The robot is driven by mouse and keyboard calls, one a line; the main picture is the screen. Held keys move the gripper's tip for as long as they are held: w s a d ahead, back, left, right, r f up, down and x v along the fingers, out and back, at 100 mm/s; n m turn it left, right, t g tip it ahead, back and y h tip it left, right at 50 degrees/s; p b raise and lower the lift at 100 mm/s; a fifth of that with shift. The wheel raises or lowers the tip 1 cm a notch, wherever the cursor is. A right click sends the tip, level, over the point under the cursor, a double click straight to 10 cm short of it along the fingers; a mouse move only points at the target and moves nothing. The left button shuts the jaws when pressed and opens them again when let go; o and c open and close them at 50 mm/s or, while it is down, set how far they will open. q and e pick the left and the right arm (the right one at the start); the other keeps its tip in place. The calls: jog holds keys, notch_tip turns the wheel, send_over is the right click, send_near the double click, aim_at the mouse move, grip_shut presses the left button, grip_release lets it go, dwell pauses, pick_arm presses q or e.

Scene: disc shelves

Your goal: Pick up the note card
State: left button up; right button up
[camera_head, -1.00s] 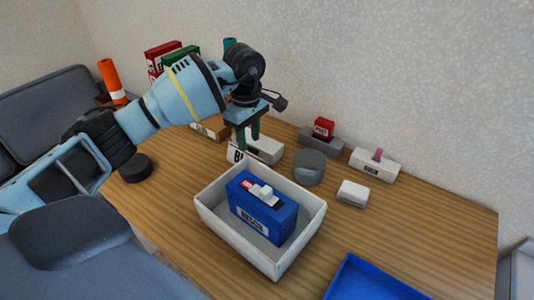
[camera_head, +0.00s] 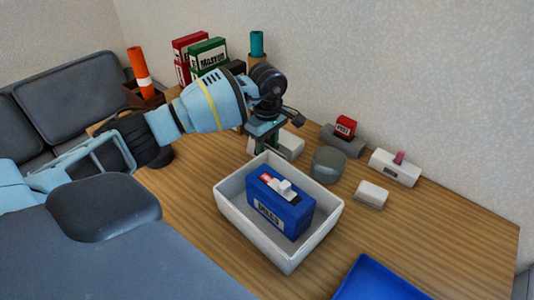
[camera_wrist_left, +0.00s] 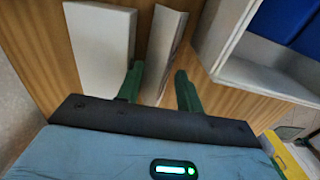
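A thin white card (camera_wrist_left: 165,45), which looks like the note card, stands on edge and tilted on the wooden table in the left wrist view. My left gripper (camera_wrist_left: 158,76) is open, its two dark green fingers apart with the card's near end between them. I cannot tell whether either finger touches it. In the head view the left gripper (camera_head: 262,140) is low over the table behind the white bin, and it mostly hides the card. My right gripper is not in view.
The white bin (camera_head: 233,215) holds a blue box (camera_head: 280,207) close to the gripper. A white block (camera_wrist_left: 98,45) lies beside the card. A grey round tin (camera_head: 328,165), a white box (camera_head: 371,194) and a blue tray (camera_head: 375,283) stand to the right.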

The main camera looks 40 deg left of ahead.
aim_at(267, 145)
pick_arm(q)
jog(key=shift+f, duration=0.95)
jog(key=c, duration=0.6)
notch_tip(267, 145, up, 10)
jog(key=shift+r, duration=0.15)
